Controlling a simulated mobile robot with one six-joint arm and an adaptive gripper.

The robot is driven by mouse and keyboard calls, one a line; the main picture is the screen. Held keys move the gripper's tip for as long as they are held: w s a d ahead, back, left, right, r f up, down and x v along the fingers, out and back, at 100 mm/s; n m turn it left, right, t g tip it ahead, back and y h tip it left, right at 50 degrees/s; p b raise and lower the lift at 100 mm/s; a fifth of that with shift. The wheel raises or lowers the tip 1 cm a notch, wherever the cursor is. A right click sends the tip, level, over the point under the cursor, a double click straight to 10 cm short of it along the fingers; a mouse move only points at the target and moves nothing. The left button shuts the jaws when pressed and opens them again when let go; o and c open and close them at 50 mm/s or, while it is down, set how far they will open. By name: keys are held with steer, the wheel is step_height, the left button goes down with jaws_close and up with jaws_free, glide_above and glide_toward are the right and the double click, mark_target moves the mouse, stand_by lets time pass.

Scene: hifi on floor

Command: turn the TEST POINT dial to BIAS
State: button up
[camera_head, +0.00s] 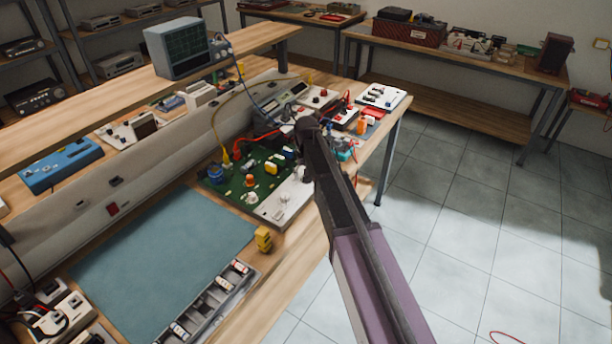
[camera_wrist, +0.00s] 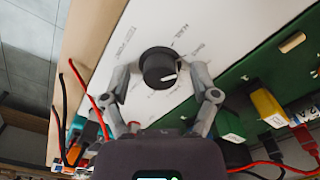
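The TEST POINT dial (camera_wrist: 158,68) is a round black knob with a white pointer mark, on a white panel (camera_wrist: 105,45) in the wrist view. Small printed labels ring it. One at the top seems to read MAINS; the others, including BIAS, are too small to read surely. The pointer mark is on the knob's right to lower right side in the picture. My gripper (camera_wrist: 161,76) is open, one finger on each side of the knob, with a gap to both. In the head view my arm hides the dial and the fingers; part of the white panel (camera_head: 268,211) shows.
A green circuit board (camera_wrist: 238,78) with a yellow part (camera_wrist: 268,108) adjoins the panel. Red and black leads (camera_wrist: 70,100) rise beside my left finger. Tiled floor (camera_head: 480,205) is open at right.

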steer(key=shift+n, duration=0.5)
steer(key=n, duration=0.6)
steer(key=shift+n, duration=0.3)
steer(key=shift+r+p, duration=0.35)
step_height(320, 180, up, 13)
steer(key=p, duration=1.3)
steer(key=s+d+f+m+b, duration=0.2)
steer(key=s+d+f+b, duration=0.1)
steer(key=s, duration=0.5)
steer(key=s+d+f+m+b, duration=0.3)
steer(key=s+d, duration=0.2)
steer(key=s, duration=0.3)
steer(key=s+d+f+m+b, duration=0.3)
steer(key=s+d, duration=0.2)
steer(key=s, duration=0.4)
steer(key=shift+f+b, duration=0.4)
stand_by(1.5)
